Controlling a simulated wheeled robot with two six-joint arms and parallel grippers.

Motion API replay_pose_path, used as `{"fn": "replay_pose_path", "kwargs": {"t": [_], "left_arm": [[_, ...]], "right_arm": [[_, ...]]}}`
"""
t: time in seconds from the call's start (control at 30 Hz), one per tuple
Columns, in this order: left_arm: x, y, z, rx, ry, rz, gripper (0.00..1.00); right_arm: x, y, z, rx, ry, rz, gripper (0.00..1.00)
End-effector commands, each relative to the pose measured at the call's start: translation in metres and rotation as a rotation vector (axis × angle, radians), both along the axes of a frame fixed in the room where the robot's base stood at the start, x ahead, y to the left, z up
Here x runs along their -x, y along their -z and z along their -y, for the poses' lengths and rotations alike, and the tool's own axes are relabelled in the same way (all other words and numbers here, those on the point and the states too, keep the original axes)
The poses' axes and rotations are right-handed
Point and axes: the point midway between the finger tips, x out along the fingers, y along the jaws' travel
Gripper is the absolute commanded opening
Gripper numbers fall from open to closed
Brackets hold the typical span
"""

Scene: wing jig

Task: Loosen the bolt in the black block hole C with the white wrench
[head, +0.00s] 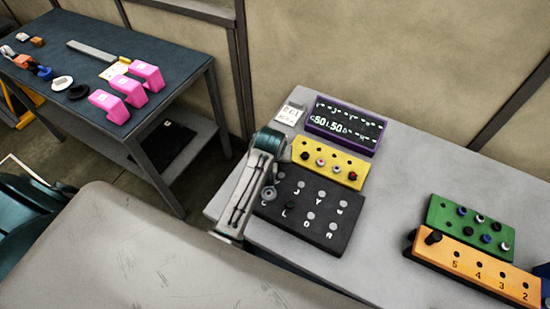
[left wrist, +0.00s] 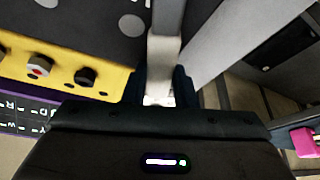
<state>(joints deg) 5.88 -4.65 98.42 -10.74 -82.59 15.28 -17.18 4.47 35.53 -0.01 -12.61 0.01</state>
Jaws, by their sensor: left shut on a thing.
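The black block (head: 325,243) with white letters and round holes lies on the grey table. A small dark bolt head seems to show (head: 289,205) near its left side, but I cannot read which hole it is in. My left arm covers the block's left end in the head view. In the left wrist view my left gripper (left wrist: 160,92) is shut on the white wrench (left wrist: 164,52), whose shaft runs up past the black block (left wrist: 90,28). My right gripper is not in view.
A yellow block (head: 325,164) with several bolts lies behind the black block, and a purple-framed panel (head: 347,126) behind that. Green (head: 470,215) and orange (head: 470,262) blocks stand at the right. The table between is clear. A dark table (head: 130,45) holds pink pieces at the left.

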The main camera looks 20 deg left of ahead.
Motion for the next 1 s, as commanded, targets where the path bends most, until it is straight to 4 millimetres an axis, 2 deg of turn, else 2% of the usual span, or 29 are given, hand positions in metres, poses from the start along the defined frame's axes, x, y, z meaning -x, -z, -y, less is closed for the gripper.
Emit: {"fn": "replay_pose_path", "kwargs": {"t": [0.4, 0.8, 1.0], "left_arm": [[0.008, -0.004, -0.020, -0.001, -0.191, 0.002, 0.00], [0.008, -0.004, -0.022, 0.000, -0.213, 0.002, 0.00], [0.015, -0.006, -0.031, -0.001, -0.308, 0.003, 0.00]], "right_arm": [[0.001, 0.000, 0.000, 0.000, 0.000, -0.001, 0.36], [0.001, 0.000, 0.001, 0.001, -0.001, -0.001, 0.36], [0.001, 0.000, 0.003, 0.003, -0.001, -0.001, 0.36]]}}
